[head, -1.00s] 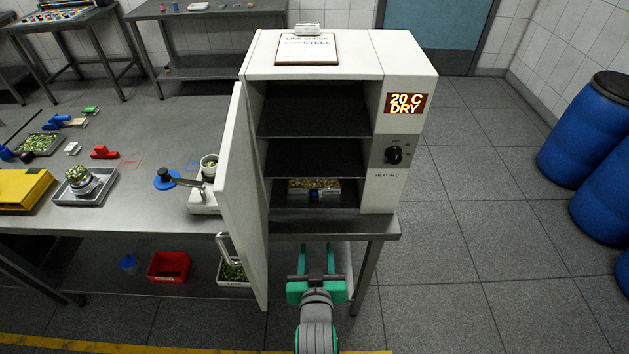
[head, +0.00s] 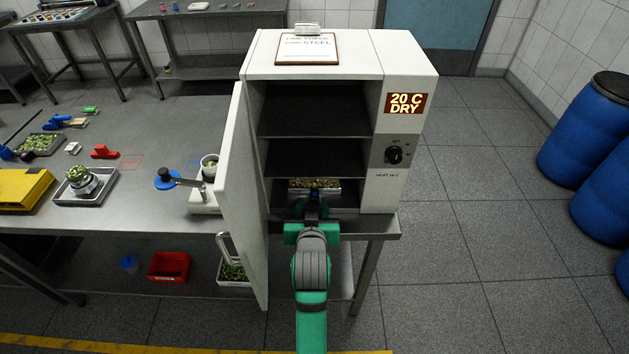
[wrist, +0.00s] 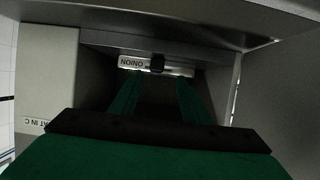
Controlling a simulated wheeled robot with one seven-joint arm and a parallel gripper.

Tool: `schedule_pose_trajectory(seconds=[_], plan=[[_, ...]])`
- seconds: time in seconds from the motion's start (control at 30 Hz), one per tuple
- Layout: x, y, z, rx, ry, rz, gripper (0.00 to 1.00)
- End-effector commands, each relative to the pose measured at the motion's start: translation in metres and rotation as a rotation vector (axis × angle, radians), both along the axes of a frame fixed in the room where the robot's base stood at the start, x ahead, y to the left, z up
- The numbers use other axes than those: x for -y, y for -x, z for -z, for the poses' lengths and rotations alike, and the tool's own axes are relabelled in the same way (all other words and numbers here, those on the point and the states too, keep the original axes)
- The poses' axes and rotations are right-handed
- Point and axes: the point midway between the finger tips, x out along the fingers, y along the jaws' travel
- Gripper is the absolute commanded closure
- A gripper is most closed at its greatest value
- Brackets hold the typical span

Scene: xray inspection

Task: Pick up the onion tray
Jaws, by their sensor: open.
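The onion tray (head: 327,183) is a pale shallow tray of brownish pieces on the lowest shelf of the open white drying cabinet (head: 341,60). In the wrist view its front (wrist: 131,63) carries an upside-down ONION label, with a dark handle (wrist: 157,64) at its middle. My gripper (head: 313,205) reaches into the bottom compartment in front of the tray. In the wrist view the green fingers of my gripper (wrist: 158,88) are apart, one on each side of the handle's line. Whether they touch the tray is not clear. My gripper hides part of the tray front in the head view.
The cabinet door (head: 238,200) stands open to the left of my arm. The shelf (head: 316,158) above roofs the compartment closely. A steel bench (head: 120,225) with trays and tools extends left. Blue drums (head: 590,125) stand far right, with clear floor between.

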Motion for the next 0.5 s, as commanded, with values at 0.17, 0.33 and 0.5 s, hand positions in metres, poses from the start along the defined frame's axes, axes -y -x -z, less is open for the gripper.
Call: schedule_pose_trajectory(seconds=[0.17,0.33,0.5], plan=[[0.005,-0.018,0.010,-0.001,0.001,0.000,0.58],[0.007,-0.038,0.019,0.000,0.000,0.000,0.58],[0.007,-0.046,0.023,-0.001,0.000,0.000,0.58]])
